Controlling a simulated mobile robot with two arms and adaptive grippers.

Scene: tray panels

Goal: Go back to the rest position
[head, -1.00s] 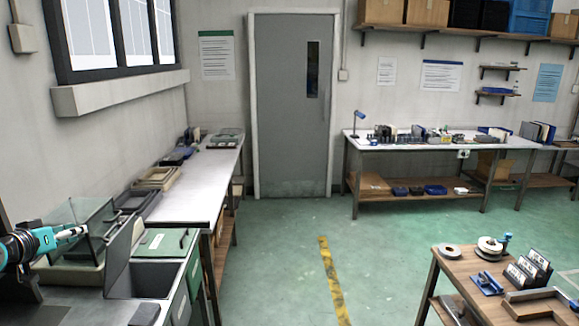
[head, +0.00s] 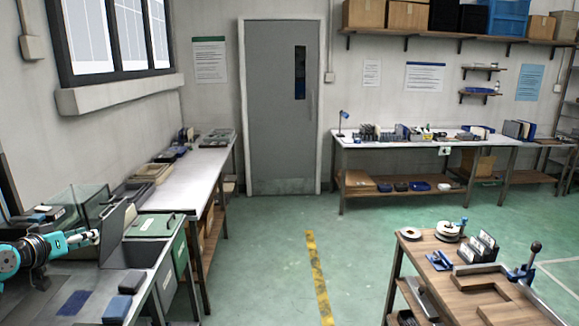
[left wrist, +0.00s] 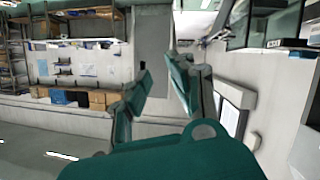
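My left gripper (head: 95,237), on its teal and black arm, is at the left edge of the head view, above the near left bench. It points right, and nothing shows in it. In the left wrist view its two fingers (left wrist: 163,75) stand apart with an empty gap between them, in front of a wall that appears upside down. My right gripper and right arm are outside both views.
The left bench holds a clear-walled bin (head: 78,207), a green-lidded bin (head: 152,226), a dark blue block (head: 117,309) and a blue pad (head: 74,302). A wooden table (head: 440,258) with tools stands at right.

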